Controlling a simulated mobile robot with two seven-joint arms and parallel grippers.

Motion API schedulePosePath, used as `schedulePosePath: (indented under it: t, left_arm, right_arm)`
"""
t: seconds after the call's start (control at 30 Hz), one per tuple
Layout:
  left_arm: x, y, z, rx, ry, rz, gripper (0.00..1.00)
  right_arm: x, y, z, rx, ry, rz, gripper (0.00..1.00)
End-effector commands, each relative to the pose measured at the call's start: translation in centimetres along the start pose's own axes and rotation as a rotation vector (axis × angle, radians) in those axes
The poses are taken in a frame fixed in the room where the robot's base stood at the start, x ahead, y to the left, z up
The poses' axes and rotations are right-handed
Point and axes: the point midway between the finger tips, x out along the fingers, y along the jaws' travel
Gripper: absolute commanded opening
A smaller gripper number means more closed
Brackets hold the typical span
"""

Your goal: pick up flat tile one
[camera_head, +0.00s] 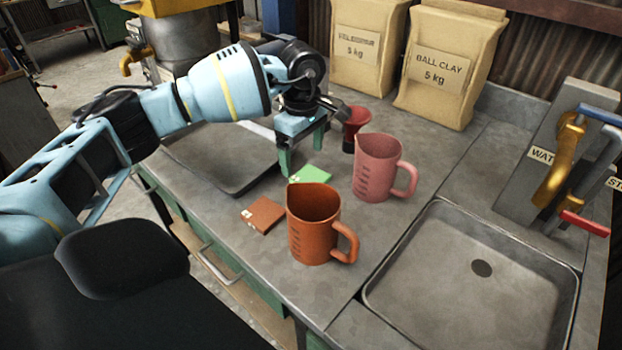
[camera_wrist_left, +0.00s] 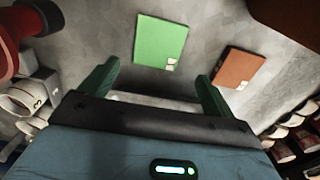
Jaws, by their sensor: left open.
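Two flat square tiles lie on the grey metal worktop; I cannot tell which is tile one. The green tile (camera_head: 311,174) is farther back and the brown tile (camera_head: 262,214) is nearer me. The left wrist view shows the green tile (camera_wrist_left: 160,42) and, to its right, the brown tile (camera_wrist_left: 238,68). My left gripper (camera_head: 302,158) is open and empty, fingers pointing down, just behind the green tile. In the left wrist view the green tile lies just beyond the gap between its fingertips (camera_wrist_left: 160,72). My right gripper is not in view.
An orange-brown jug (camera_head: 308,240) stands close to both tiles, and a pink jug (camera_head: 378,170) stands behind it. A red funnel-like object (camera_head: 353,122) is beside my gripper. A shallow grey tray (camera_head: 195,165) lies left; a sink (camera_head: 460,300) is at right.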

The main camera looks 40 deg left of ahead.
Motion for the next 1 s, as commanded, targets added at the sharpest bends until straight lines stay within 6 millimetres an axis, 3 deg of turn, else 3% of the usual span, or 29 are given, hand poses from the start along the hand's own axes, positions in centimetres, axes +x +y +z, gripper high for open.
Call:
schedulePosePath:
  t: [0.17,0.53,0.8,1.0]
  left_arm:
    - [0.5,0.1,0.1,0.0,0.0,0.0,0.89]
    - [4.9,0.6,0.6,0.001,0.0,0.0,0.89]
    - [5.2,0.6,0.6,0.001,0.0,0.001,0.89]
    - [5.2,0.6,0.6,0.001,0.0,0.001,0.66]
  right_arm:
    - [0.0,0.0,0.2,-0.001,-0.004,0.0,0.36]
    - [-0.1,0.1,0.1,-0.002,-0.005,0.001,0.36]
    - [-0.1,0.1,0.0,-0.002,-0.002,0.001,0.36]
    - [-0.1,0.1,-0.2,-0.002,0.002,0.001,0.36]
